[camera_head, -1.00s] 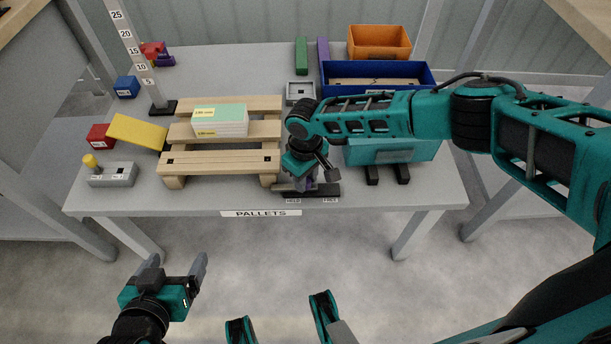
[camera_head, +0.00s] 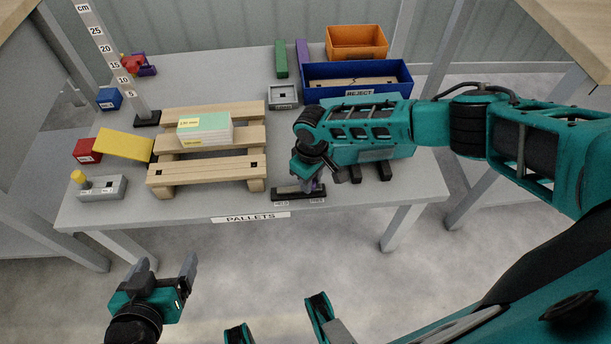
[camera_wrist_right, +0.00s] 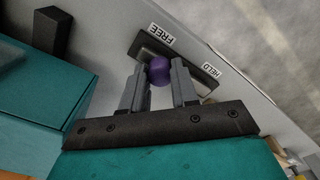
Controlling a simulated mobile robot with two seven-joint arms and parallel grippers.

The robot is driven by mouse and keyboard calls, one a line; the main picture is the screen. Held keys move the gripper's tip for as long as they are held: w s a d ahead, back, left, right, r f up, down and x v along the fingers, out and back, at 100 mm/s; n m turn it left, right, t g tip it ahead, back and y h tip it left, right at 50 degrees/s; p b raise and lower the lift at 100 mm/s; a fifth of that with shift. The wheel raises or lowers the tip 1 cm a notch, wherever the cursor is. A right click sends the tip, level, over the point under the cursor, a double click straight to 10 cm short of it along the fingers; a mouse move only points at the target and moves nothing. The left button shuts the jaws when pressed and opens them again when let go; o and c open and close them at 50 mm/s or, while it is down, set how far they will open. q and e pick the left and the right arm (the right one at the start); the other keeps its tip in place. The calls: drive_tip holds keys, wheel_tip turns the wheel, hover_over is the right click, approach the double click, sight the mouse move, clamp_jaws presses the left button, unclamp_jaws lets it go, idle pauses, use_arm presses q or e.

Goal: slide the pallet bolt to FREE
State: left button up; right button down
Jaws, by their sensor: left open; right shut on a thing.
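The pallet bolt is a dark plate (camera_head: 284,196) at the table's front edge, with a HELD label at its left end and a FREE label at its right end. Its purple knob (camera_wrist_right: 159,70) shows in the right wrist view, nearer the FREE label than the HELD label. My right gripper (camera_wrist_right: 160,80) is shut on the knob, one finger on each side. In the head view my right gripper (camera_head: 310,184) is over the right part of the plate and partly hides it. My left gripper (camera_head: 168,272) is open and empty in front of the table.
A wooden pallet (camera_head: 205,168) with a stacked block (camera_head: 205,130) stands left of the bolt. A grey switch box (camera_head: 102,188) with a yellow knob is at the front left. A blue REJECT bin (camera_head: 355,72) and an orange bin (camera_head: 356,42) stand behind my right arm.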

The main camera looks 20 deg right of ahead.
drive_tip(key=shift+d, duration=0.3)
drive_tip(key=c, duration=1.1)
unclamp_jaws()
use_arm(q)
drive_tip(key=shift+a, duration=0.1)
use_arm(e)
drive_tip(key=shift+o, duration=1.3)
drive_tip(key=shift+a, duration=0.1)
use_arm(q)
drive_tip(key=r+p, duration=0.2)
drive_tip(key=p, duration=0.1)
drive_tip(key=r+p, duration=0.1)
drive_tip(key=shift+s+a, duration=0.25)
drive_tip(key=shift+s, duration=0.15)
use_arm(e)
wheel_tip(320, 180, up, 13)
use_arm(q)
drive_tip(key=shift+w+r, duration=0.1)
